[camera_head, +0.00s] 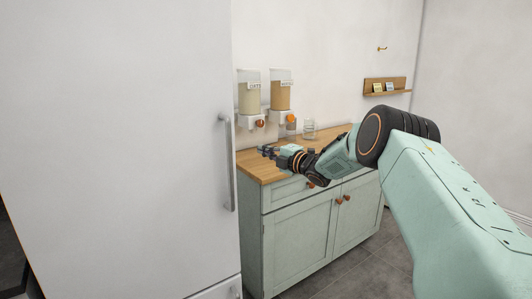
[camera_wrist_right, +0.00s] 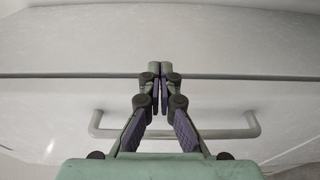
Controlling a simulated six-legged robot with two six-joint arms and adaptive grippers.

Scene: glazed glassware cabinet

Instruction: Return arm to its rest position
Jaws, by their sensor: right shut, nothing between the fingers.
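My right arm (camera_head: 430,180) comes in from the right in the head view and reaches across in front of the counter. My right gripper (camera_head: 266,151) is at its end, over the left part of the wooden countertop in the picture, pointing left toward the white fridge. In the right wrist view the right gripper (camera_wrist_right: 160,72) has its fingertips together, with nothing between them. Behind the fingers are a pale door surface and a grey bar handle (camera_wrist_right: 110,132). My left gripper is not in the head view.
A tall white fridge (camera_head: 120,130) with a vertical handle (camera_head: 228,165) fills the left. A green cabinet (camera_head: 300,240) has a wooden top. Two dispensers (camera_head: 250,95) (camera_head: 281,92) hang on the wall above a glass jar (camera_head: 309,129). A small shelf (camera_head: 386,88) is at the back right.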

